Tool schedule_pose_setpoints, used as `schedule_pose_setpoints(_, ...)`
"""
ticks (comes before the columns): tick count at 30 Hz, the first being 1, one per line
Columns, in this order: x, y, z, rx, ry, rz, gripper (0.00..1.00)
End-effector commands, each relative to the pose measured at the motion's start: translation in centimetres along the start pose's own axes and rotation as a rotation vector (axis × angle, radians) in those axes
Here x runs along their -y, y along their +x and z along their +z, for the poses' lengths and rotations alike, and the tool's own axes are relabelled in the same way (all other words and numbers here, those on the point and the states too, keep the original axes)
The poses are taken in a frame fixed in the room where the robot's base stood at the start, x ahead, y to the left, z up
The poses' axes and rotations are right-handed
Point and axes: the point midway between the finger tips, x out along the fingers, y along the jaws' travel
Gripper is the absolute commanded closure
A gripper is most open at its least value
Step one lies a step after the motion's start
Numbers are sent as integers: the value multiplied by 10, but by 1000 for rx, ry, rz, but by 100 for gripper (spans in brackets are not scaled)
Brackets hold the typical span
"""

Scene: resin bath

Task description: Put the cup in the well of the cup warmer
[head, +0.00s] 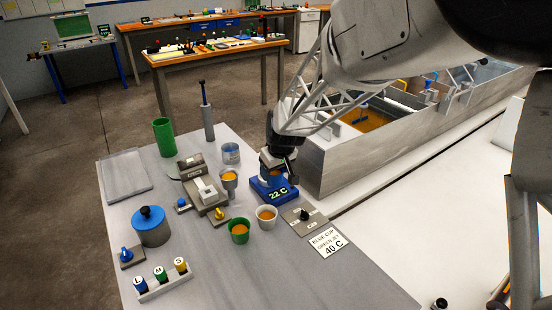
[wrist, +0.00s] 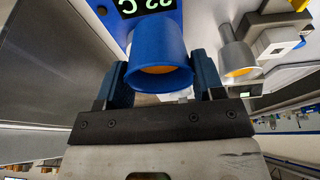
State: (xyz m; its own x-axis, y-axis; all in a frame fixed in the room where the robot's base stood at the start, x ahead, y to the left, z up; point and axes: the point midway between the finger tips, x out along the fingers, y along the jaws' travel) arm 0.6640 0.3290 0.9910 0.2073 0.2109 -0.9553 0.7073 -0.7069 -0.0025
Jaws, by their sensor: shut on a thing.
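The blue cup (wrist: 160,42) holds orange liquid and sits between the two fingers of my gripper (wrist: 158,75) in the wrist view. The gripper is shut on its sides. In the head view my gripper (head: 273,163) points down over the blue cup warmer (head: 262,192), whose display reads 22 C. The warmer also shows at the top of the wrist view (wrist: 112,22). The cup is over or at the warmer's well; the well is hidden, so I cannot tell whether the cup is seated in it.
A green cup (head: 239,232) and a white cup (head: 267,218) stand in front of the warmer. A knob panel (head: 304,216) and a card reading 40 C (head: 327,241) lie to the right. The metal bath (head: 350,165) is close behind.

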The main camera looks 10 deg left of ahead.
Motion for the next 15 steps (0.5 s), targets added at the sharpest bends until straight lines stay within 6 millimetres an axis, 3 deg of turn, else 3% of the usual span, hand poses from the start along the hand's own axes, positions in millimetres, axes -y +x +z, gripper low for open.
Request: schedule_pose_setpoints(15, -21, 24, -57, 0, 1, 0, 65)
